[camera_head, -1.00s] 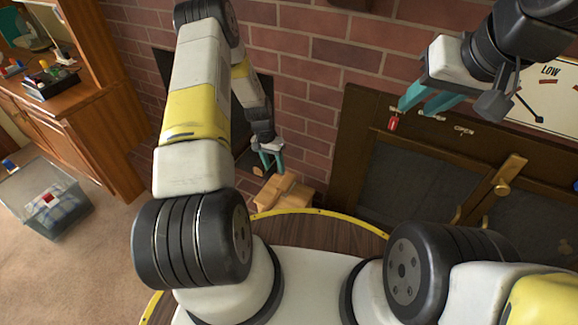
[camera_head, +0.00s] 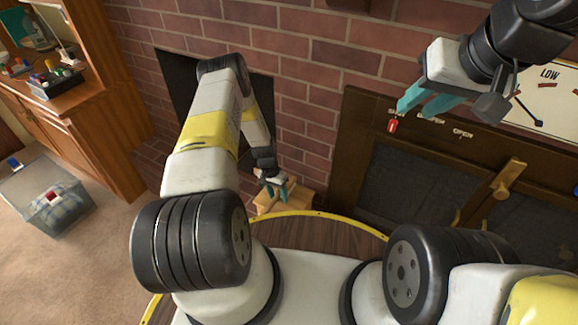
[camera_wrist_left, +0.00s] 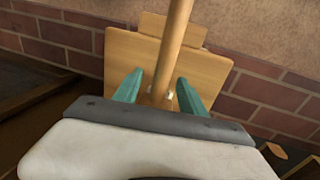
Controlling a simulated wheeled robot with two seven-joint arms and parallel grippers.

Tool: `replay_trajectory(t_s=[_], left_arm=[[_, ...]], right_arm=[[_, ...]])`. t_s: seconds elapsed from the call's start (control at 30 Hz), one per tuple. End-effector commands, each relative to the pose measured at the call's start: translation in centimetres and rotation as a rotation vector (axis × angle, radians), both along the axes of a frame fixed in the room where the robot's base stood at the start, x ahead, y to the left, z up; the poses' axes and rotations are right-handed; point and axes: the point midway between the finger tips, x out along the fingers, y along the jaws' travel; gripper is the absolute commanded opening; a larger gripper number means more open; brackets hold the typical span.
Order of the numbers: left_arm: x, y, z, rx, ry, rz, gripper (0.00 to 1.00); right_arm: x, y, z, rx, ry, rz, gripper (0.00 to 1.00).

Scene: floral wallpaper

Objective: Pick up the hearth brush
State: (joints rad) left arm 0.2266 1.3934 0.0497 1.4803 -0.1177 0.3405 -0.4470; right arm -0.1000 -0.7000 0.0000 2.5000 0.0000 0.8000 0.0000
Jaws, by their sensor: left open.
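A light wooden rod, seemingly the hearth brush's handle (camera_wrist_left: 175,45), runs down between the two teal fingers of my left gripper (camera_wrist_left: 160,92) in the left wrist view. The gripper is open, with a finger on each side of the rod; contact cannot be told. Behind the rod is a light wooden block or stand (camera_wrist_left: 125,60). In the head view my left gripper (camera_head: 276,190) is over this wooden piece (camera_head: 296,198) by the brick wall. The brush head cannot be made out. My right gripper (camera_head: 425,103) has its teal fingers apart, in front of the dark panel.
A brick wall (camera_head: 290,45) with a dark opening stands behind my left arm. A dark framed screen with a brass handle (camera_head: 510,175) is at right. A wooden cabinet (camera_head: 100,140) and a clear bin (camera_head: 50,205) stand left, with open carpet in front.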

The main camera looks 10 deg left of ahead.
Motion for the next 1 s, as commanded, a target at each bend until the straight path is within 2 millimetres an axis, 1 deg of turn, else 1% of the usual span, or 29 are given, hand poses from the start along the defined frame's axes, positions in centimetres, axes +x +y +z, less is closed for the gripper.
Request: replay_trajectory(t_s=[0.13, 0.27, 0.3, 0.37, 0.4, 0.8, 0.87, 1.0], left_arm=[[0.0, 0.0, 0.0, 0.0, 0.0, 0.0, 0.49], [0.0, 0.0, 0.1, 0.0, 0.0, 0.0, 0.23], [0.0, 0.0, 0.1, 0.0, 0.0, 0.0, 0.15], [0.0, 0.0, 0.1, 0.0, 0.0, 0.0, 0.03], [0.0, 0.0, 0.1, 0.0, 0.0, 0.0, 0.0], [0.1, 0.0, 0.2, 0.0, -0.001, 0.0, 0.0], [0.1, 0.0, 0.5, 0.0, -0.001, 0.0, 0.0], [0.1, 0.0, 1.7, 0.0, -0.002, -0.001, 0.0]], right_arm=[[0.0, 0.0, 0.0, 0.0, 0.0, 0.0, 0.32], [0.0, 0.0, 0.0, 0.0, 0.0, 0.0, 0.32], [0.0, 0.0, 0.0, 0.0, 0.0, 0.0, 0.32], [0.0, 0.0, 0.0, 0.0, 0.0, 0.0, 0.32], [0.0, 0.0, 0.0, 0.0, 0.0, 0.0, 0.32], [0.0, 0.0, 0.0, 0.0, 0.0, 0.0, 0.32], [0.0, 0.0, 0.0, 0.0, 0.0, 0.0, 0.32], [0.0, 0.0, 0.0, 0.0, 0.0, 0.0, 0.32]])
